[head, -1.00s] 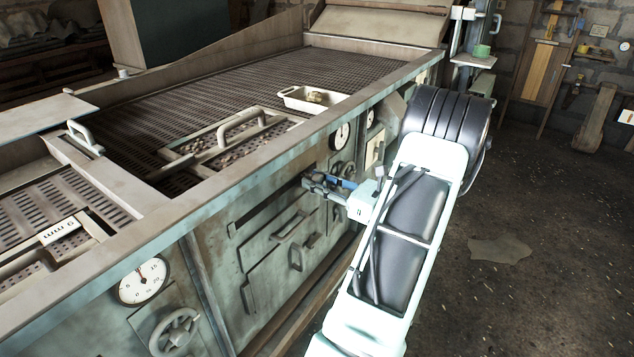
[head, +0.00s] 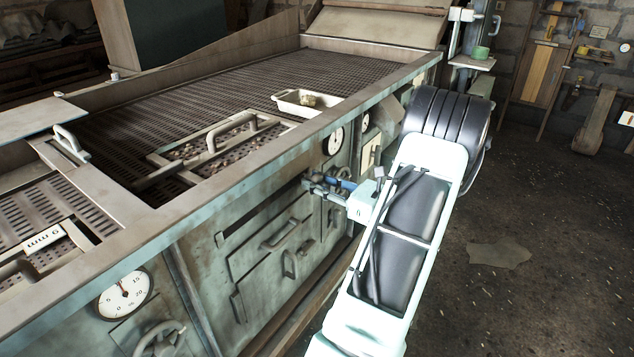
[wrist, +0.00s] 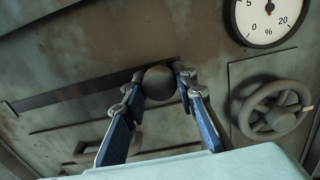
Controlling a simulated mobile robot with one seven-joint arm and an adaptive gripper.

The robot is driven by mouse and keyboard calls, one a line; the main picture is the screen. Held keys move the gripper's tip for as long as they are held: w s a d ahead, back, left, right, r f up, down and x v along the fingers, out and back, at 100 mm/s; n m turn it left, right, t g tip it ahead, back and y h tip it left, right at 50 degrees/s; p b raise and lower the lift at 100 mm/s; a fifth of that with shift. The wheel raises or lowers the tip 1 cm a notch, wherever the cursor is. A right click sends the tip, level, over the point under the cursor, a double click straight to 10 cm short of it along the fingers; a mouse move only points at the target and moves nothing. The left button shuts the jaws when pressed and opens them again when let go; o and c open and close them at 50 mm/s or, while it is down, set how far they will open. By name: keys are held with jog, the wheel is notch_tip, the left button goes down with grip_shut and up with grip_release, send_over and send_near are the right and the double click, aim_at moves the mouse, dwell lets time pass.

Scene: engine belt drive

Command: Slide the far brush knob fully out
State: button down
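The far brush knob (wrist: 160,83) is a dark round ball in the wrist view, at the right part of a long dark slot in the machine's side panel. My gripper (wrist: 158,78) has one blue-padded finger on each side of the knob, with the fingertips against it. It looks shut on the knob. In the head view my gripper (head: 318,184) is at the panel, near the right end of the slot (head: 255,215); the knob itself is hidden there by the fingers.
A dial gauge (wrist: 268,18) and a handwheel (wrist: 273,112) are on the panel right of the knob. Drawer handles (head: 280,236) stick out below the slot. The machine's top rail (head: 215,185) runs above my gripper. Open floor (head: 540,240) lies to the right.

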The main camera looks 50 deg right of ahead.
jog(key=c, duration=1.6)
grip_release()
jog(key=shift+d, duration=0.35)
jog(key=shift+a, duration=0.1)
jog(key=s, duration=0.8)
jog(key=s+d, duration=0.1)
jog(key=s, duration=0.3)
jog(key=shift+r, duration=0.1)
